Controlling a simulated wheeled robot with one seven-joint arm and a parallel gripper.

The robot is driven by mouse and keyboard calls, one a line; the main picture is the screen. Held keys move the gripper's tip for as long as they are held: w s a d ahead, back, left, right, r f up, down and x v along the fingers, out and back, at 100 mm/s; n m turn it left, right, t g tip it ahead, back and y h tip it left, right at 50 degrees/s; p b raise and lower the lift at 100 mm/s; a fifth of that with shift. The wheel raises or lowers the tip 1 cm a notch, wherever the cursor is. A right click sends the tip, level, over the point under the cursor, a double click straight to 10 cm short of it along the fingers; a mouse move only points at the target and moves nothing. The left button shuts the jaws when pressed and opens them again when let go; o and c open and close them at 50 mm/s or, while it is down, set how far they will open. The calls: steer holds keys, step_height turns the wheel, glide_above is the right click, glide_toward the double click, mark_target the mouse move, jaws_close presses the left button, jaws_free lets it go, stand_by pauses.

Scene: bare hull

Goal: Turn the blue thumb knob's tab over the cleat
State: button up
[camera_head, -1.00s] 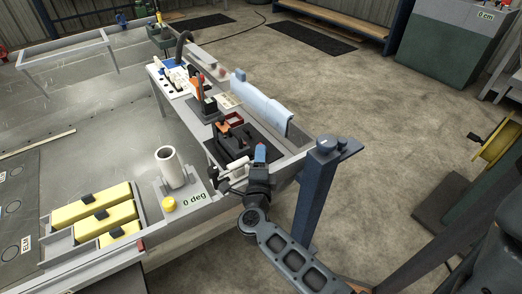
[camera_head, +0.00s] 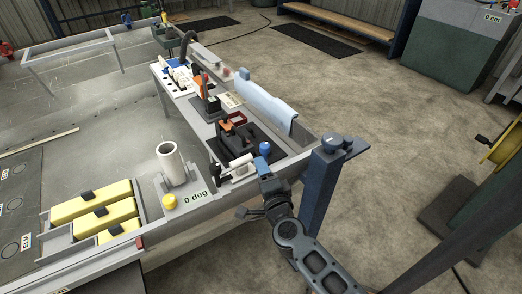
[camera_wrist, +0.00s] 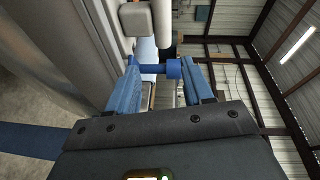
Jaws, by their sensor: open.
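The blue thumb knob (camera_head: 265,148) shows as a small rounded blue shape at the near right end of the bench tray. In the wrist view a blue knob and stem (camera_wrist: 172,68) lie across the gap at my fingertips; I cannot tell whether they touch. My gripper (camera_head: 262,167) has blue fingers and is open, just on the near side of the knob in the head view. Its fingers also show in the wrist view (camera_wrist: 160,76). I cannot make out the knob's tab or the cleat clearly.
A blue-grey post (camera_head: 322,190) stands close right of my arm. A white upright tube (camera_head: 171,164), a yellow cap (camera_head: 169,201) and yellow blocks (camera_head: 82,207) lie left. A dark tray (camera_head: 243,146) with fittings lies behind the knob.

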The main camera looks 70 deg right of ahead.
steer(key=s+f+n+t+y+b, duration=0.1)
steer(key=n+t+y+b, duration=0.1)
steer(key=n+y, duration=0.1)
steer(key=t+y+b, duration=0.2)
steer(key=t+b, duration=0.1)
glide_toward(261, 144)
steer(key=shift+w+d+f, duration=0.45)
steer(key=shift+w, duration=0.15)
steer(key=shift+w+d+f, duration=0.4)
steer(key=shift+w+d, duration=0.05)
steer(key=shift+w, duration=0.1)
steer(key=shift+w+d+r, duration=0.2)
steer(key=shift+d, duration=0.05)
steer(key=shift+w+d+p, duration=0.15)
steer(key=shift+w+p, duration=0.2)
steer(key=p+x, duration=0.1)
steer(key=x, duration=0.5)
steer(key=shift+w+d, duration=0.1)
steer(key=shift+w, duration=0.15)
